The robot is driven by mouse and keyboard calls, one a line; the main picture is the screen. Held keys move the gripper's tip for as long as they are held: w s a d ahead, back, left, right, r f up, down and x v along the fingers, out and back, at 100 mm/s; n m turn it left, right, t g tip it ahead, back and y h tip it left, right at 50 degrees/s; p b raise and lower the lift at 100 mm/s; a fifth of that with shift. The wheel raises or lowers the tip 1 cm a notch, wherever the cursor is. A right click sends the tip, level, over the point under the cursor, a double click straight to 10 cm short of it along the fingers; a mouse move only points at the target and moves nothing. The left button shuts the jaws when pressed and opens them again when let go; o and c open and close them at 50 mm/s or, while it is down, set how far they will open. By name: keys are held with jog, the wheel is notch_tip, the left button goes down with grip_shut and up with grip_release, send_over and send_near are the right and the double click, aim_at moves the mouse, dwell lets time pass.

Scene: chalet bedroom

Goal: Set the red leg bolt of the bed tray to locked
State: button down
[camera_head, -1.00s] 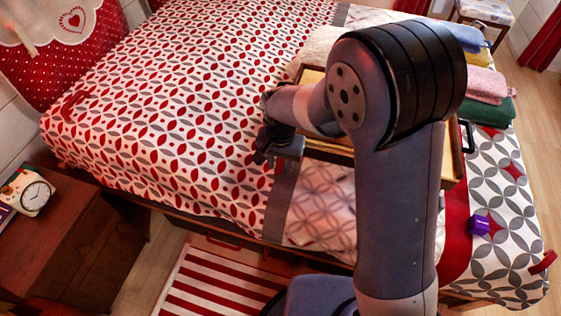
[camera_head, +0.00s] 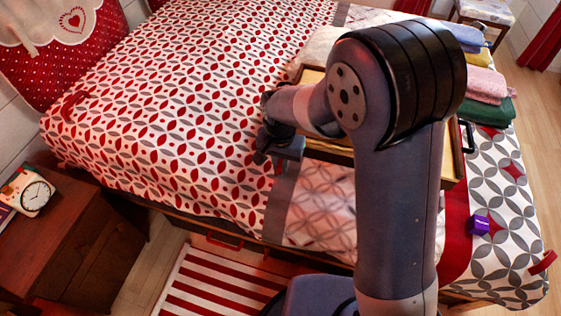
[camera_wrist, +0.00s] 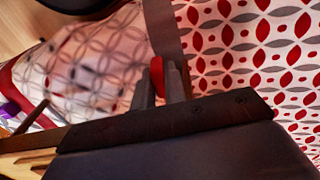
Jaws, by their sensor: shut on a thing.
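The bed tray (camera_head: 313,76) lies on the bed, wooden with a dark rim, and my arm hides much of it. A corner of it also shows at the lower left of the wrist view (camera_wrist: 25,164). My gripper (camera_wrist: 160,88) is shut on the red leg bolt (camera_wrist: 157,72), whose red end stands out between the two grey fingers. In the head view my gripper (camera_head: 272,162) is at the tray's near left side, above the bedspread. The rest of the bolt and its mount are hidden, so its setting cannot be told.
Folded towels (camera_head: 487,85) are stacked at the right of the bed. A small purple object (camera_head: 479,225) lies on the bedspread near the right. A nightstand with a clock (camera_head: 36,194) stands at the left.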

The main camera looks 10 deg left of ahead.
jog(key=shift+w+d, duration=0.15)
jog(key=shift+w, duration=1.85)
jog(key=c, duration=1.4)
grip_release()
jog(key=shift+c, duration=0.2)
notch_tip(320, 180, up, 11)
jog(key=shift+f, duration=0.15)
notch_tip(320, 180, down, 11)
jog(key=shift+r, duration=0.1)
jog(key=shift+s, duration=1.9)
